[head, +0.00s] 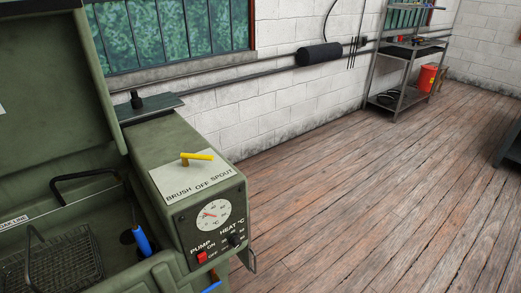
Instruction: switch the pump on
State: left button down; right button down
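The pump switch (202,257) is a small red switch on the front of the green control box (155,160), under the label PUMP. ON and OFF are printed beside it, but its position is too small to tell. A round white gauge (214,214) sits above it, and a black heat knob (234,239) is to its right. A yellow lever (197,157) lies on the BRUSH / OFF / SPOUT plate on top of the box. Neither of my grippers shows in the head view.
The green washer basin (110,278) at left holds a wire basket (65,262) and a blue-handled brush (141,240); its lid (55,90) stands open. A metal shelf (398,70) and a red bucket (427,78) are at the far wall.

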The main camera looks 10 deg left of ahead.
aim_at(201, 257)
jog(key=u, duration=0.95)
